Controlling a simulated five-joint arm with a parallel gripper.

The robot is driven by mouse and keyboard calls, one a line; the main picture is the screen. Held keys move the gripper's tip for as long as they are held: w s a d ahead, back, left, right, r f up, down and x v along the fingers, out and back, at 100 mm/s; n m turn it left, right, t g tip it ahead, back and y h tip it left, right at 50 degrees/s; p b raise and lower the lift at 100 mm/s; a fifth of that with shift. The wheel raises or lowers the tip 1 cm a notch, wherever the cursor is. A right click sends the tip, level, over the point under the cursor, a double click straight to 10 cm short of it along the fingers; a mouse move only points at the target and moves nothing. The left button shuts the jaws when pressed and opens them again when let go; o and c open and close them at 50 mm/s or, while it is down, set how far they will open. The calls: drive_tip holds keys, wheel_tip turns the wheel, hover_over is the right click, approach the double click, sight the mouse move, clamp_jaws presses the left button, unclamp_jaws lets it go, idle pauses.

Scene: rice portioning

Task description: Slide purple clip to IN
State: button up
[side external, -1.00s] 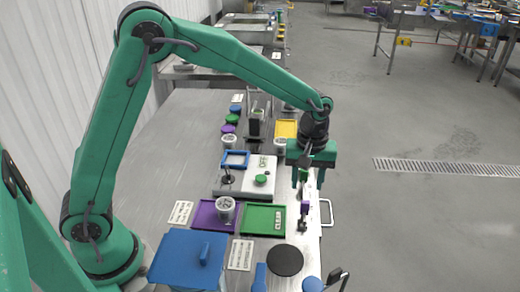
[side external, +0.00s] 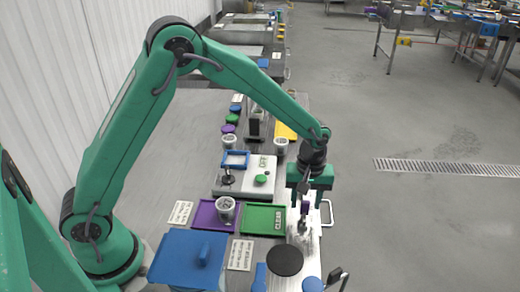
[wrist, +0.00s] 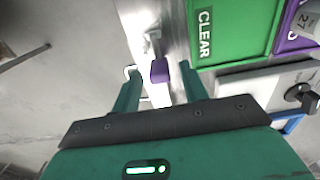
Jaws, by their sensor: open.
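The purple clip (side external: 305,207) sits on a metal rail or strip at the right edge of the table, beside the green CLEAR tray (side external: 264,219). In the wrist view the clip (wrist: 159,70) shows just beyond and between the fingertips. My gripper (side external: 306,200) points down over the clip, its fingers apart on either side. In the wrist view my gripper (wrist: 158,80) is open with nothing pinched. Whether a finger touches the clip cannot be told. No IN label is readable.
A purple tray (side external: 207,215) with a cup (side external: 226,209) stands left of the green tray. A control box (side external: 247,177) with a green button lies behind. A black disc (side external: 285,261) and a blue box (side external: 187,262) are in front. A handle (side external: 327,213) juts from the table's right edge.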

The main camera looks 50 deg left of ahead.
drive_tip(key=shift+f, duration=0.75)
clamp_jaws()
drive_tip(key=shift+w+a+r, duration=0.1)
drive_tip(key=shift+w+a, duration=1.4)
drive_tip(key=shift+w, duration=0.05)
drive_tip(key=shift+c, duration=0.3)
unclamp_jaws()
drive_tip(key=shift+o, duration=0.3)
drive_tip(key=shift+s, duration=0.1)
drive_tip(key=shift+r, duration=0.1)
